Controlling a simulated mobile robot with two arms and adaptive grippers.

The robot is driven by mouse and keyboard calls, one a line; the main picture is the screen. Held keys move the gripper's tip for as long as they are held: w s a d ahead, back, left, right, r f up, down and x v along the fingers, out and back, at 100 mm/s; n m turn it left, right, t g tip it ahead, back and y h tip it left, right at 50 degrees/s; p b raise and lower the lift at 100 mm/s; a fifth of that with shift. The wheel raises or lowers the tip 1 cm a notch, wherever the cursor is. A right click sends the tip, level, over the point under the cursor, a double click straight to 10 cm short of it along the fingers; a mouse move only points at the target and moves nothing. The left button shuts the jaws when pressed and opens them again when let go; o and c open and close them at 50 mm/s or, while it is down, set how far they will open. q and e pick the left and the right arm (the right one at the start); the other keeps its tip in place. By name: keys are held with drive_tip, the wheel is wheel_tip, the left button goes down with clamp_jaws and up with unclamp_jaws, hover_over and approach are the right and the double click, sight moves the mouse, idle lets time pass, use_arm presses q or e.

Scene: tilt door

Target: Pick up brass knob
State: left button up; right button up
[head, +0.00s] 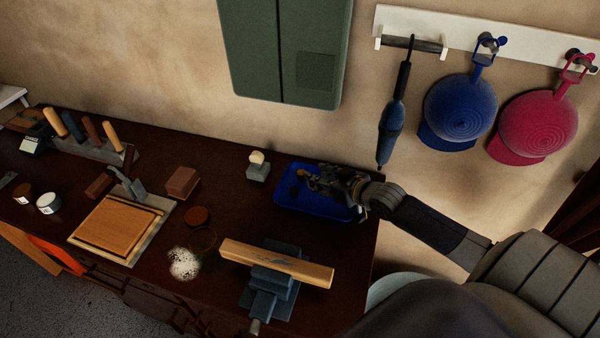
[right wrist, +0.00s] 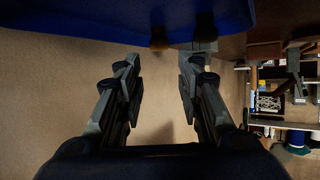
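A blue tray (head: 300,204) lies at the back right of the dark workbench. Small round knobs sit in its left part: a brownish one (head: 301,173) and a darker one (head: 294,190). I cannot tell for sure which is the brass knob. My right gripper (head: 318,180) is over the tray, just right of these knobs. In the right wrist view its two fingers (right wrist: 157,80) are apart with nothing between them. There an orange-brown knob (right wrist: 160,45) shows beyond the fingertips, beside a darker piece (right wrist: 204,24). My left gripper is not in view.
A wooden bar (head: 275,263) lies across a blue-grey vise (head: 268,298) in front of the tray. A small block with a pale knob (head: 258,168) stands left of the tray. A green cabinet (head: 285,50) hangs above; caps hang at right.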

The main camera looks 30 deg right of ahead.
sight(302, 172)
drive_tip(key=shift+x, duration=2.25)
drive_tip(key=x, duration=0.3)
drive_tip(key=shift+s+f, duration=0.1)
drive_tip(key=shift+f, duration=0.35)
drive_tip(key=c, duration=0.7)
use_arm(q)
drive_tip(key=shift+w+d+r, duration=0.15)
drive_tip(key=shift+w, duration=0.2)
use_arm(e)
drive_tip(key=shift+c, duration=0.2)
